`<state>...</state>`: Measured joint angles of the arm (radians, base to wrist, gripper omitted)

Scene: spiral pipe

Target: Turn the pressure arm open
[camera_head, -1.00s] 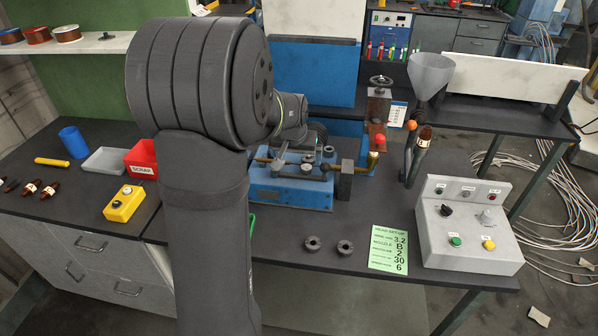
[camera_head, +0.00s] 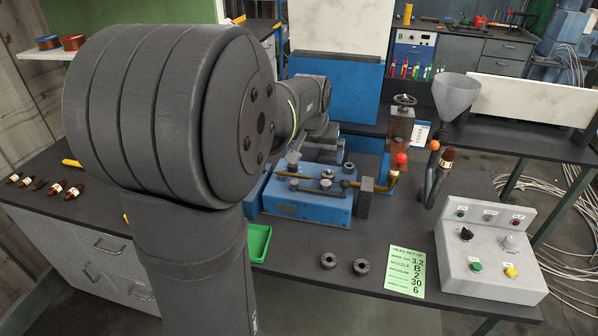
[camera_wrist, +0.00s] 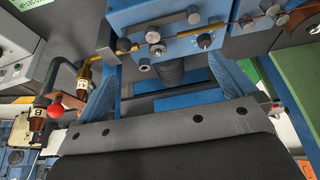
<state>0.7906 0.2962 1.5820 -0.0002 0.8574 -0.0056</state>
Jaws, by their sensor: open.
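The blue machine block (camera_head: 310,206) stands on the dark bench. A thin brass-coloured bar (camera_head: 308,178) with round knobs lies across its top; it looks like the pressure arm, but I cannot tell for sure. In the wrist view the blue block (camera_wrist: 150,14) and the bar (camera_wrist: 196,33) are at the top. My gripper (camera_wrist: 166,62) shows there as two blue fingers spread apart, with nothing held between them. A dark ribbed cylinder shows in the gap, beyond the fingers. In the head view my arm hides most of the gripper, behind and above the block.
A red ball (camera_head: 401,158) and an orange ball (camera_head: 434,146) stand right of the block. A funnel (camera_head: 456,92), grey control box (camera_head: 488,258), green card (camera_head: 405,271) and two dark rings (camera_head: 328,260) are nearby. A green tray (camera_head: 257,242) lies beside my arm.

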